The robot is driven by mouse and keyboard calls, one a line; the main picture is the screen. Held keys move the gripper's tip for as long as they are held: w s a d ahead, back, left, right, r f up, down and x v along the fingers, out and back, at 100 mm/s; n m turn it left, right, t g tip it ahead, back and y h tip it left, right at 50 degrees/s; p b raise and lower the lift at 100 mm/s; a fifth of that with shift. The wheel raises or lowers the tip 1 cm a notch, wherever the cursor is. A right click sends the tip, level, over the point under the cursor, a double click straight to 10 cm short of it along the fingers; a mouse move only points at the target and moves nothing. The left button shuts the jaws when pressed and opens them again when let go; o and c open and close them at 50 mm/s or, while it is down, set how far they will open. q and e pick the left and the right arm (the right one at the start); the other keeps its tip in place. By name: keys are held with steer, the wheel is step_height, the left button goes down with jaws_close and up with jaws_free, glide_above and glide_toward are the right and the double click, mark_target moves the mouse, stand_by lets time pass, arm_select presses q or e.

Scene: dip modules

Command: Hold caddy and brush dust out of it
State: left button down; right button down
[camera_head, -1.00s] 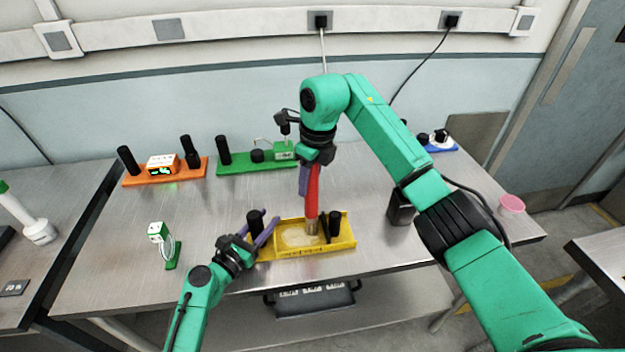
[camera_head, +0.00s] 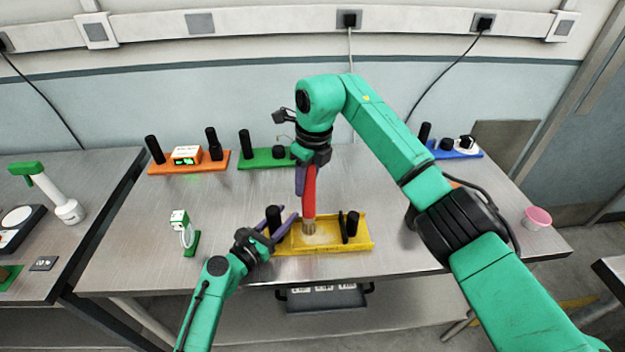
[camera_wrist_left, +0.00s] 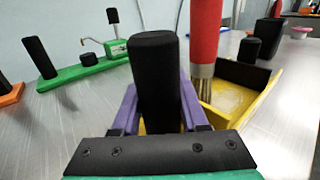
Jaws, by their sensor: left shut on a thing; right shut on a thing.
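The yellow caddy (camera_head: 358,246) sits near the table's front edge, with pale dust (camera_head: 322,236) on its floor. A black post stands at each end. My left gripper (camera_head: 279,222) is shut on the caddy's left black post (camera_head: 272,219); in the left wrist view its purple fingers (camera_wrist_left: 155,110) flank that post (camera_wrist_left: 154,75). My right gripper (camera_head: 306,182) points down and is shut on the red-handled brush (camera_head: 309,190). The brush's bristles (camera_head: 309,227) are down in the caddy, toward its left part. The bristle tips are partly hidden in the left wrist view.
An orange module (camera_head: 185,167), a green module (camera_head: 262,163) and a blue module (camera_head: 465,155) stand along the back. A small green-and-white device (camera_head: 183,228) stands at the left. A pink cup (camera_head: 537,218) is at the right edge. A dark tray (camera_head: 325,297) hangs below the table.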

steer(key=shift+s+d, duration=1.4)
steer(key=shift+d, duration=1.3)
steer(key=a, duration=0.7)
steer(key=shift+a, duration=0.35)
stand_by(3.3)
